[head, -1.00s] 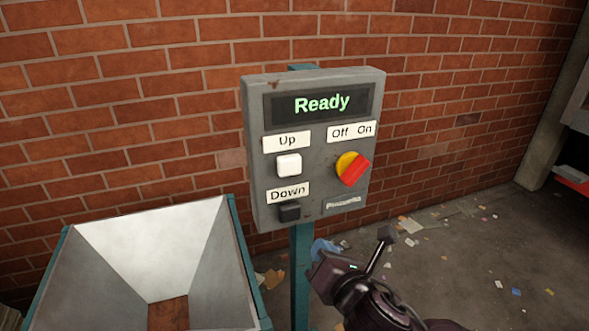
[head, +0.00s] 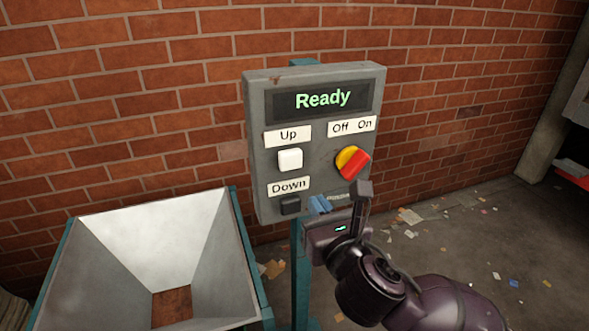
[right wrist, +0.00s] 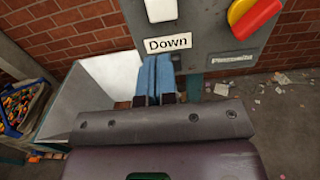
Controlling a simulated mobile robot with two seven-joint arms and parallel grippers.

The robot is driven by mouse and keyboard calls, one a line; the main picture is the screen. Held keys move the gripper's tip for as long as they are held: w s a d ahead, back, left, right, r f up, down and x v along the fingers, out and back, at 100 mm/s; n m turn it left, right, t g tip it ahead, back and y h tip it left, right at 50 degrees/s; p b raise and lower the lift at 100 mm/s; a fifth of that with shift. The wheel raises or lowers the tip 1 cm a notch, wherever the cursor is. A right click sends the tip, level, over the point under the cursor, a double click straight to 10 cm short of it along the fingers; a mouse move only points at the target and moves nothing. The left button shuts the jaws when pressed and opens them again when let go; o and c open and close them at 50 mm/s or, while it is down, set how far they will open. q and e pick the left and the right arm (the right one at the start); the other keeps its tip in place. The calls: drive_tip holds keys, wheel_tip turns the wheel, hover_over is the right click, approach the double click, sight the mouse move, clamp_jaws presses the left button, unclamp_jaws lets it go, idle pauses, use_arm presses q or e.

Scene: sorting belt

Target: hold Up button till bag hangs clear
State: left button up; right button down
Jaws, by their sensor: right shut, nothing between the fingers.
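The white Up button (head: 290,160) sits under the "Up" label on the grey control box (head: 258,215), and nothing touches it. The black Down button (head: 290,206) is below it. The display (head: 322,99) reads "Ready". A red and yellow Off/On knob (head: 352,162) is at the right of the box. My right gripper (head: 319,204) is shut and empty, in front of the box's lower edge, to the right of the Down button. In the right wrist view its blue fingers (right wrist: 154,75) lie together below the "Down" label. No bag and no left gripper show.
A grey hopper (head: 220,235) with sloping walls stands left of the box's teal post (head: 301,270). A brick wall (head: 150,100) is behind. Litter lies on the floor at right. A bin of mixed scraps (right wrist: 20,105) shows at the left of the right wrist view.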

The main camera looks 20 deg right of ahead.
sight(291, 163)
use_arm(q)
drive_tip(key=shift+s+f, duration=0.2)
drive_tip(key=shift+s, duration=0.05)
use_arm(e)
drive_tip(key=w, duration=1.2)
drive_tip(key=shift+w+a, duration=0.2)
use_arm(q)
drive_tip(key=shift+w+r, duration=0.15)
drive_tip(key=shift+w, duration=0.05)
